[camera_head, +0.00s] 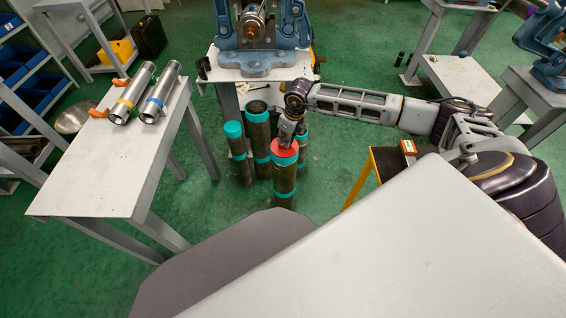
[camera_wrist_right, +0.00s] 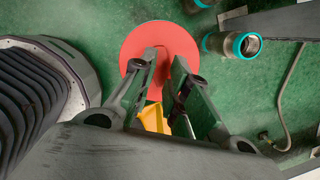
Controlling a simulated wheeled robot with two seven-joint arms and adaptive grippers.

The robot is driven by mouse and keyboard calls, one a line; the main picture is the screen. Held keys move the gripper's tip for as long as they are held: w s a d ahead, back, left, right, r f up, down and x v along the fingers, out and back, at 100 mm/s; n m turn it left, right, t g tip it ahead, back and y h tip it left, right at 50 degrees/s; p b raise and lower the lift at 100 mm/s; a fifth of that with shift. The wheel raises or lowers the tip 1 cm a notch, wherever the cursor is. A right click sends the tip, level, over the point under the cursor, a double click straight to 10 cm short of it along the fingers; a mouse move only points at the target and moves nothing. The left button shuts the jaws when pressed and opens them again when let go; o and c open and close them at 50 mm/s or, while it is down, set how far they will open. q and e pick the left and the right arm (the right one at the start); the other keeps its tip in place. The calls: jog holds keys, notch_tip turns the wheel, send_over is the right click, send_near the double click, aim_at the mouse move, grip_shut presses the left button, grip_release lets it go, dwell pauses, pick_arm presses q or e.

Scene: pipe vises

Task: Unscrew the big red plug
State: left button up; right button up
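The big red plug (camera_head: 284,152) sits on top of a thick upright pipe (camera_head: 284,181) with teal bands, standing on the floor among other pipes. My right gripper (camera_head: 287,140) reaches down onto the plug from above. In the right wrist view the plug (camera_wrist_right: 134,44) is a flat red disc with a raised red part at its middle. The fingertips of my right gripper (camera_wrist_right: 165,58) stand close together on either side of this raised part and look shut on it. The fingers hide part of the disc. My left gripper is not in view.
Other teal-banded pipes (camera_head: 257,135) stand close by. A blue vise (camera_head: 264,58) is on a stand behind. A grey table (camera_head: 115,165) at left holds two shiny pipes (camera_head: 134,92). A dark cart with yellow legs (camera_head: 358,183) stands right of the plug.

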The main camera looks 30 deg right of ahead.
jog(key=shift+f, duration=0.5)
jog(key=shift+s+f, duration=0.1)
jog(key=shift+w+a+b, duration=0.2)
jog(key=shift+a+b, duration=0.15)
jog(key=shift+b, duration=0.1)
jog(key=shift+o, duration=0.9)
jog(key=shift+w+a+f, duration=0.1)
jog(key=shift+w+a, duration=0.05)
grip_shut()
